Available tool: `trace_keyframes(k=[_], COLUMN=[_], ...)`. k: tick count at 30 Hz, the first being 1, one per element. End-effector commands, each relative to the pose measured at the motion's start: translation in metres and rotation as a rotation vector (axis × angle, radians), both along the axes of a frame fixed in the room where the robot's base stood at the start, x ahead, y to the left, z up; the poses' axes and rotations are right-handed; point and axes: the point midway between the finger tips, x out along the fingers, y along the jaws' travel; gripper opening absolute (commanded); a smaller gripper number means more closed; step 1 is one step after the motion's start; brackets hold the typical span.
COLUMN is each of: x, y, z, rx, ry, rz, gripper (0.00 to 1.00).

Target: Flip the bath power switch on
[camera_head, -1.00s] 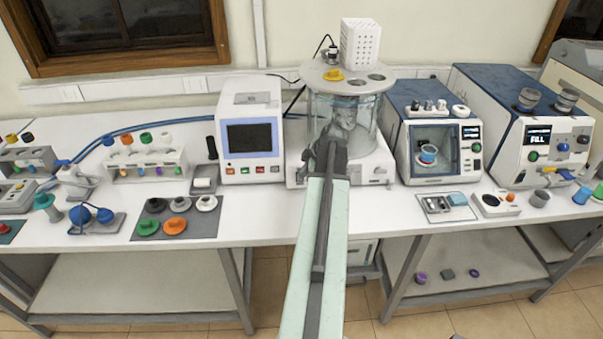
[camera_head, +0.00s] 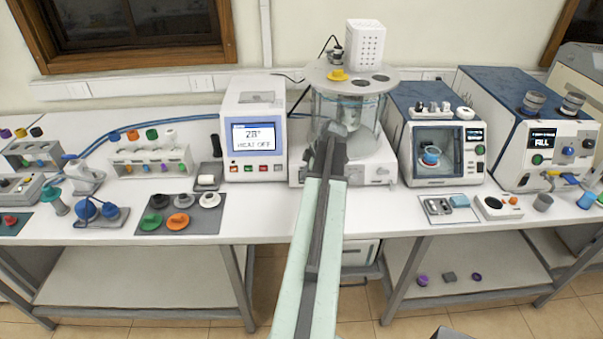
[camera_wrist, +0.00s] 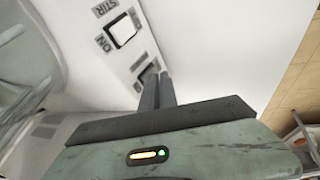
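The bath is a clear glass vessel (camera_head: 365,112) on a white base (camera_head: 375,160), seen behind my arm in the head view. A white control box (camera_head: 254,110) stands left of it; its lit screen (camera_head: 253,137) reads about 28° and HEAT OFF. In the wrist view, the white panel (camera_wrist: 180,45) carries STIR and ON labels and a white square switch (camera_wrist: 122,31) with a dark frame. My gripper (camera_wrist: 158,76) has its two dark fingers together, tips at the panel by another switch, which they partly cover. I see nothing between them. Contact is unclear.
A grey mat (camera_head: 195,222) with coloured caps lies left of the bath. A white-and-blue instrument (camera_head: 440,140) stands close on its right. The bench strip (camera_head: 275,215) before the control box is clear.

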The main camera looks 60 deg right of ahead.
Motion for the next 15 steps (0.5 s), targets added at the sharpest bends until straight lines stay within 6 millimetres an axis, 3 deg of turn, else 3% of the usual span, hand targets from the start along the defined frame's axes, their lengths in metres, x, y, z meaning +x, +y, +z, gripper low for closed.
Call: trace_keyframes(k=[8, 15], x=[0.001, -0.011], y=[0.004, 0.03], z=[0.004, 0.026], rx=[-0.001, 0.001], ry=[-0.005, -0.004], rz=[0.002, 0.002], gripper=[0.0, 0.0])
